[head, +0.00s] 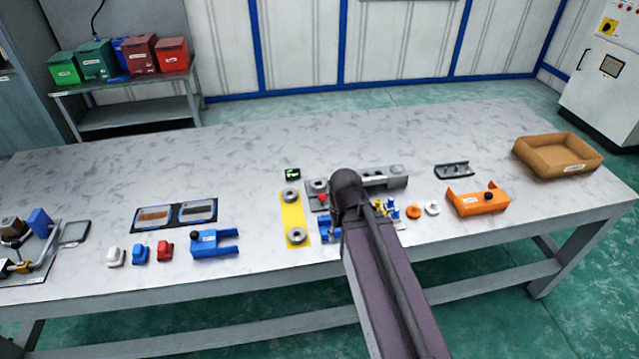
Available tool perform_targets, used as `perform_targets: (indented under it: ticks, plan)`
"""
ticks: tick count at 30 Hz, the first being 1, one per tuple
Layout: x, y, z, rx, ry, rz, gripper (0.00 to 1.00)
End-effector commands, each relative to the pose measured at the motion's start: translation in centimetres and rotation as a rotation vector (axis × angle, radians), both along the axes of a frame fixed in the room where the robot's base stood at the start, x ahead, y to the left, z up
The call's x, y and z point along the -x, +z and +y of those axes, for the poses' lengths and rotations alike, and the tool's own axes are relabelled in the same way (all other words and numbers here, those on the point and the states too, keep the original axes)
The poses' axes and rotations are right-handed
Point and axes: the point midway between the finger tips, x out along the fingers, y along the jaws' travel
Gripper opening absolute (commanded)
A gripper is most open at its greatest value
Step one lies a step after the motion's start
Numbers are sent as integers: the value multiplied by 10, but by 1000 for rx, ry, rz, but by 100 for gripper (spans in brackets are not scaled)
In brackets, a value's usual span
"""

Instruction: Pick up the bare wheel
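Several small round parts lie on the table, and I cannot tell for sure which is the bare wheel. A grey ring-shaped wheel (291,196) lies at the far end of a yellow strip (293,216), and a similar grey wheel (296,237) lies at its near end. Right of my arm are an orange round part (414,212) and a white round part (432,208), side by side. My arm reaches in from the bottom over the middle of the table. My gripper does not show; the arm hides what is under it.
A grey fixture (388,176) stands partly behind my arm. An orange bracket (478,203), a dark tray (453,170) and a cardboard box (558,155) are to the right. A blue bracket (214,243) and small blocks are left. The table's (240,160) back half is mostly clear.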

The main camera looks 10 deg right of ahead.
Motion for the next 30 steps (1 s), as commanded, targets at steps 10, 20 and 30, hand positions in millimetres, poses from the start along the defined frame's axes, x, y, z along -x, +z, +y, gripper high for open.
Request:
perform_targets:
  ticks: [10,20,30]
  plan:
    - [-1,0,0,0,1,0,87]
    - [-56,15,0,-4,34,-21,100]
    - [-185,47,6,-12,128,-77,100]
